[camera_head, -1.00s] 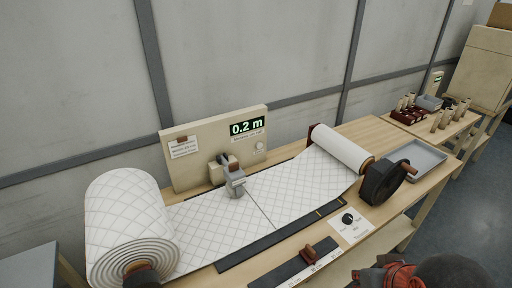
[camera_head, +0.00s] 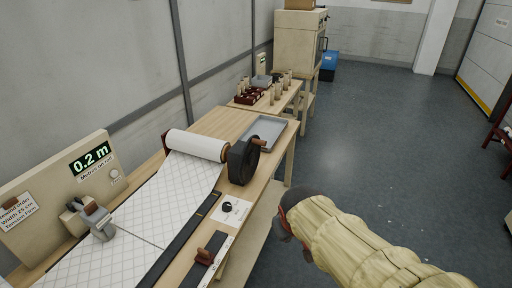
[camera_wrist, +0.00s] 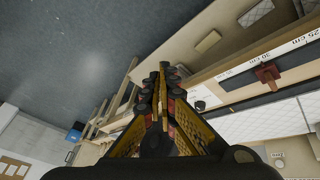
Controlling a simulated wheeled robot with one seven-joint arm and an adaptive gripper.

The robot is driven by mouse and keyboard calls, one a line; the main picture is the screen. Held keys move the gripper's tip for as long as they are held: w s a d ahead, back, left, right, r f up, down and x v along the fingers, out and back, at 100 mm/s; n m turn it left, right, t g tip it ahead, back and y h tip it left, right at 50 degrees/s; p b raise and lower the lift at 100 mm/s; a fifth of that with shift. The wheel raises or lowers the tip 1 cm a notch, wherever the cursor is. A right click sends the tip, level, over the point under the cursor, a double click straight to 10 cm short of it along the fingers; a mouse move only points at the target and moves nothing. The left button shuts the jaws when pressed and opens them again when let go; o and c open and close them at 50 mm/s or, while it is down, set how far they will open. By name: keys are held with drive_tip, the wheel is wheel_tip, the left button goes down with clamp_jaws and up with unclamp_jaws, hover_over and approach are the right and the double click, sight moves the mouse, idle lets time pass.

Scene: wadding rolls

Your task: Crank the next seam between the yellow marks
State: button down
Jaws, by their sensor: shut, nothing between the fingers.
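White quilted wadding (camera_head: 172,197) runs along the bench to a take-up roll (camera_head: 197,146). A dark seam (camera_head: 140,238) crosses it near the grey clamp-like head (camera_head: 97,220). A black strip (camera_head: 178,243) lies along the wadding's front edge, with a small yellow mark (camera_head: 216,195) near its far end. The seam is well short of that mark. A black crank wheel (camera_head: 242,163) with a wooden handle (camera_head: 259,142) is at the roll's end. My gripper (camera_wrist: 163,68) is shut and empty in the wrist view, apart from the crank. In the head view my arm hides its fingers.
A panel (camera_head: 60,190) reads 0.2 m. A dial (camera_head: 228,208) and a ruler slide with red-brown knob (camera_head: 204,256) sit at the bench front. A grey tray (camera_head: 265,134) lies beyond the crank. A second table (camera_head: 284,107) holds wooden pegs. Open floor (camera_head: 385,140) is to the right.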

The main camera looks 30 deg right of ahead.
drive_tip(key=w+d+f+n+t+h, duration=0.2)
drive_tip(key=w+d+n+t, duration=0.4)
drive_tip(key=w+d, duration=0.65)
drive_tip(key=w+a+r+n+t+y, duration=0.2)
drive_tip(key=w+a+r+n+t, duration=0.4)
drive_tip(key=w+r+n, duration=0.4)
drive_tip(key=b, duration=0.3)
approach(251, 141)
drive_tip(key=w+a, duration=0.2)
drive_tip(key=shift+w+d+r, duration=0.1)
drive_tip(key=shift+w+d, duration=0.45)
drive_tip(key=shift+d, duration=0.25)
drive_tip(key=shift+w+d+b, duration=0.35)
drive_tip(key=shift+w+d, duration=0.15)
drive_tip(key=shift+d, duration=0.2)
drive_tip(key=shift+g+y, duration=0.3)
